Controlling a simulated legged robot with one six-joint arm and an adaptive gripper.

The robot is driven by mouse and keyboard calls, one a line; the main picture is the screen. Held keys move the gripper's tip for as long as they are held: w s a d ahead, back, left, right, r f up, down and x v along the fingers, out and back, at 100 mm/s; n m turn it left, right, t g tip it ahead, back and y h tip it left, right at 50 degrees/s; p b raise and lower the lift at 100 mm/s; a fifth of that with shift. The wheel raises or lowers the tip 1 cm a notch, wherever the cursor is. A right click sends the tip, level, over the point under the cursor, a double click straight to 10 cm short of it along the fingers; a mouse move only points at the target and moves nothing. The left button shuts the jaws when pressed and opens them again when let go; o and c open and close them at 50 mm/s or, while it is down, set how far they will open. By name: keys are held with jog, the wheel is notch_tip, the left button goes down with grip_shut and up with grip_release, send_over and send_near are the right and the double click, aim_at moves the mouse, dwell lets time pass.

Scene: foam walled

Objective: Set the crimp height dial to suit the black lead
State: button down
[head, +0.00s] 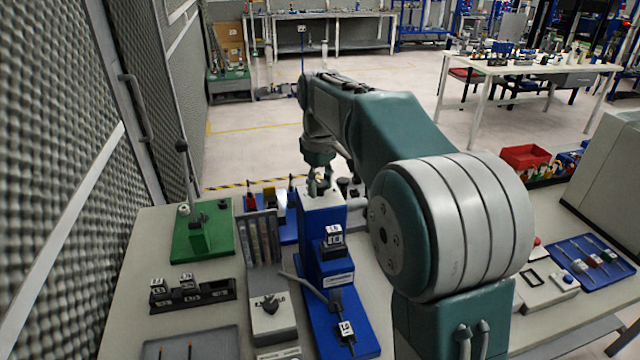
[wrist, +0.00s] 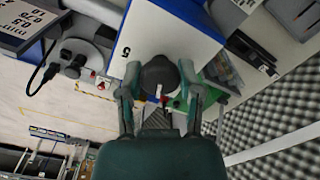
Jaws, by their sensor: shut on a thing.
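The crimp press is a blue and white upright body (head: 322,222) on the bench in the head view. Its top, marked 5, is at the upper middle of the wrist view (wrist: 165,32). The dial is a dark round knob (wrist: 158,72) with a white mark, beside that top. My gripper (wrist: 160,80) has a finger on either side of the dial and is shut on it. In the head view my gripper (head: 320,188) is at the press top, where the dial is hidden. A black lead (wrist: 42,68) with a plug hangs at the left of the wrist view.
A black rack (head: 215,296) of labelled blocks and a green base with a lever (head: 195,240) stand left of the press. A grey foam wall (head: 50,150) closes off the left side.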

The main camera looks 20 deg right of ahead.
jog(key=m, duration=0.6)
jog(key=shift+f, duration=0.15)
jog(key=m, duration=0.5)
jog(key=shift+m, duration=0.4)
jog(key=shift+c, duration=1.3)
grip_release()
jog(key=shift+f, duration=0.1)
